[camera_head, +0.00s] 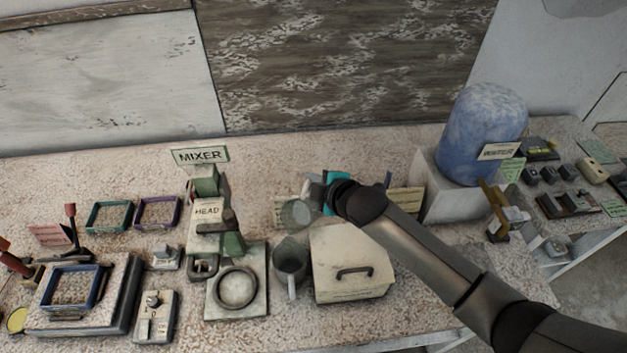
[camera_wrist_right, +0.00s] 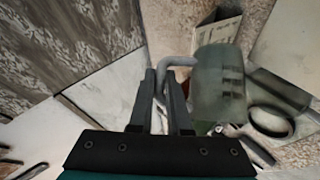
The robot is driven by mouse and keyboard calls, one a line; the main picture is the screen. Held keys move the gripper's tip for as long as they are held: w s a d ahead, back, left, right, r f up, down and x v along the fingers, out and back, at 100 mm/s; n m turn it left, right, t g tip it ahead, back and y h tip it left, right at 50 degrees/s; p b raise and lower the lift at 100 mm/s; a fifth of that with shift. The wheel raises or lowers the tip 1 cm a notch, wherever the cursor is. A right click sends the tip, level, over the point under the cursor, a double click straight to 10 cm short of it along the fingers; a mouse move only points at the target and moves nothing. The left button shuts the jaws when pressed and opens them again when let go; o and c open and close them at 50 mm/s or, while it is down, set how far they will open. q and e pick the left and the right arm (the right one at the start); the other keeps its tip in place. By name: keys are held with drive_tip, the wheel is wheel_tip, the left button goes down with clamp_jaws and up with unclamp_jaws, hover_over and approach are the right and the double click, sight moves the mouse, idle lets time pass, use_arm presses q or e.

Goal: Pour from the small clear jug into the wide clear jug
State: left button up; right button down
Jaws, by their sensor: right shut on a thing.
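The small clear jug (camera_head: 297,214) is held up in the air at the tip of my right arm. My right gripper (camera_head: 322,190) is shut on its handle, which shows between the two fingers (camera_wrist_right: 164,82) in the right wrist view. The jug's see-through greenish body (camera_wrist_right: 217,88) lies to the right of the fingers there. The wide clear jug (camera_head: 290,261) stands on the table, below and slightly left of the small one, its handle toward the front. I cannot tell how far the small jug is tilted or what either jug holds. My left gripper is out of view.
The mixer (camera_head: 208,222) with a ring on its base stands close left of the wide jug. A cream box (camera_head: 350,265) with a dark handle is close on its right. A blue domed container (camera_head: 482,135) stands at back right. The table front is partly clear.

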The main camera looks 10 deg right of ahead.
drive_tip(key=shift+s+a+r+n+t+b, duration=0.15)
drive_tip(key=shift+s+a+n+t+b, duration=0.3)
drive_tip(key=shift+b, duration=0.7)
drive_tip(key=shift+d+r+h+p, duration=0.15)
drive_tip(key=shift+r+h+p, duration=0.05)
drive_tip(key=shift+h+p, duration=0.1)
drive_tip(key=shift+s+f+n+t+b, duration=0.15)
drive_tip(key=shift+f+t+b, duration=0.2)
drive_tip(key=shift+f+b, duration=0.25)
drive_tip(key=shift+s+f+n+t+b, duration=0.15)
drive_tip(key=shift+f+t+b, duration=0.15)
drive_tip(key=shift+f+b, duration=0.25)
drive_tip(key=shift+r, duration=0.1)
drive_tip(key=shift+s+a+r, duration=0.15)
drive_tip(key=shift+s+a, duration=0.1)
drive_tip(key=shift+s+a+r+n+t, duration=0.1)
drive_tip(key=shift+r+n+t, duration=0.1)
drive_tip(key=shift+n+t, duration=0.1)
drive_tip(key=shift+b, duration=0.35)
